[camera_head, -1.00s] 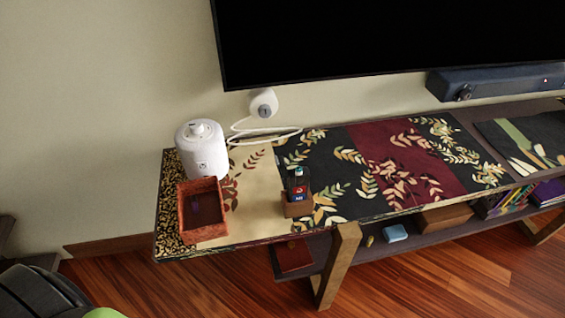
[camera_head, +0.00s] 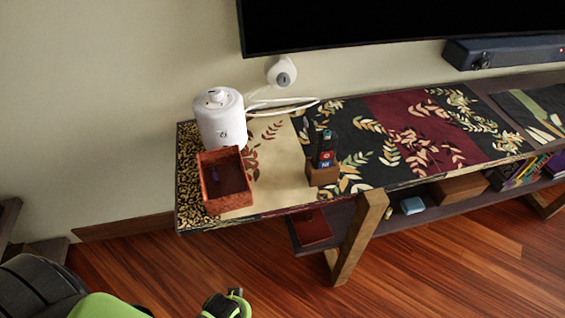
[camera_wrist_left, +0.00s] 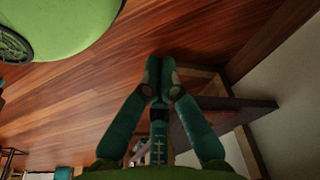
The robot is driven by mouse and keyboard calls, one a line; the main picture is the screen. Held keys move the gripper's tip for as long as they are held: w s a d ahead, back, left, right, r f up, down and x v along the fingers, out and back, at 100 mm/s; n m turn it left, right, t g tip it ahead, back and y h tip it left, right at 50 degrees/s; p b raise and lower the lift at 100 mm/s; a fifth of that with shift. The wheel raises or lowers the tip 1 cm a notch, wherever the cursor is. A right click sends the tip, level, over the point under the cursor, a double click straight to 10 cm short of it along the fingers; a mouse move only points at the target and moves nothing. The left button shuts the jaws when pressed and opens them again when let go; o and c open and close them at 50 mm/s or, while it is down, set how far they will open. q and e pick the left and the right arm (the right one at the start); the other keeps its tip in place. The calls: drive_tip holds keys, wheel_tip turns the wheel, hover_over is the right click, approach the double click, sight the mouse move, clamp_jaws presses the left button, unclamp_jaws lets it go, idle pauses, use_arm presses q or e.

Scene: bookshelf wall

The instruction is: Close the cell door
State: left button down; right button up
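I see no cell door that I can make out in either view. The low wooden bench (camera_head: 280,208) has an open lower shelf (camera_head: 420,214) in the head view, with no door visible on its front. In the left wrist view my left gripper (camera_wrist_left: 160,70) has its teal fingers meeting at the tips, with nothing between them. It hangs over the wood floor, with dark wooden furniture (camera_wrist_left: 225,103) beyond it on the right. In the head view green and black parts of my arm show at the bottom left. My right gripper is in neither view.
On the bench top stand a white round device (camera_head: 221,120), a reddish open box (camera_head: 225,181) and a small brown holder (camera_head: 322,173). A television (camera_head: 400,22) hangs above, with a soundbar (camera_head: 505,50) near it. The floor (camera_head: 430,270) in front is clear.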

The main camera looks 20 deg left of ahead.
use_arm(q)
wheel_tip(320, 180, up, 6)
drive_tip(key=w+b, duration=0.1)
drive_tip(key=w, duration=0.2)
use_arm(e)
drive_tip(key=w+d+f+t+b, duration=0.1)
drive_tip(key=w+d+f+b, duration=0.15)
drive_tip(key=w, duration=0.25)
use_arm(q)
drive_tip(key=n+t+h, duration=0.3)
drive_tip(key=n+t, duration=1.4)
drive_tip(key=n, duration=0.3)
approach(310, 129)
drive_tip(key=s+a+f, duration=0.1)
drive_tip(key=s+a, duration=0.3)
drive_tip(key=a, duration=0.3)
drive_tip(key=d+p+x, duration=0.1)
drive_tip(key=d+x, duration=0.2)
drive_tip(key=x, duration=0.9)
drive_tip(key=shift+r+p, duration=0.35)
drive_tip(key=shift+p, duration=0.05)
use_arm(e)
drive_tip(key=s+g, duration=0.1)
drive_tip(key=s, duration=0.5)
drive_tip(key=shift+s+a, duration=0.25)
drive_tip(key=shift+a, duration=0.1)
